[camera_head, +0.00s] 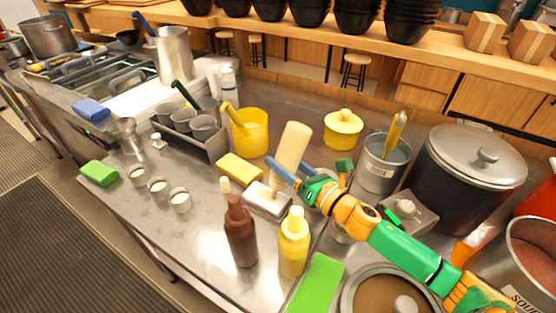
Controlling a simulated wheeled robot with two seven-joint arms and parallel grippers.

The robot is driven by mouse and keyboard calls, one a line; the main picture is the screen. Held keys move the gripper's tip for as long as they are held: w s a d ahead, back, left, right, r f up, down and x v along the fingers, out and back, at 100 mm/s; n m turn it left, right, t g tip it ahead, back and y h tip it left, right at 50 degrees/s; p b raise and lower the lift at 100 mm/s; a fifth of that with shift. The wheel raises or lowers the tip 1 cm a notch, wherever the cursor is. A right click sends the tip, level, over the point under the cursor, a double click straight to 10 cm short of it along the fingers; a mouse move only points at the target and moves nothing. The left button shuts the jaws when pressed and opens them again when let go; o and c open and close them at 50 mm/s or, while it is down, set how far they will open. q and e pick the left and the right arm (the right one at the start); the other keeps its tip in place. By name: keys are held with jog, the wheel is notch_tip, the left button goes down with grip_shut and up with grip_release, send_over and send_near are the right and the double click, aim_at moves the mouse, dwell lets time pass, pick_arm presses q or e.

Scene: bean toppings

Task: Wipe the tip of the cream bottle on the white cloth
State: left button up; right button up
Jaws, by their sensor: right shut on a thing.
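The cream bottle (295,142) is pale beige. It is held tilted, with its broad end up and its narrower end down. My right gripper (279,170), with blue fingers, is shut on it at its lower part. The white cloth (262,197) lies folded in a small metal tray (282,212), just below the bottle. The bottle's tip is hidden behind the fingers, so I cannot tell whether it touches the cloth. My left gripper is not in view.
A brown bottle (240,235) and a yellow bottle (293,243) stand in front of the tray. A yellow sponge (239,168) lies behind it to the left. A yellow container (251,136), a yellow lidded pot (342,130) and a green board (316,283) are around.

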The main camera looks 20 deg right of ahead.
aim_at(293, 147)
jog(key=shift+s+d, duration=0.15)
jog(key=shift+s, duration=0.05)
jog(key=shift+r, duration=0.1)
notch_tip(293, 147, up, 6)
jog(key=p, duration=0.5)
jog(key=shift+p, duration=0.4)
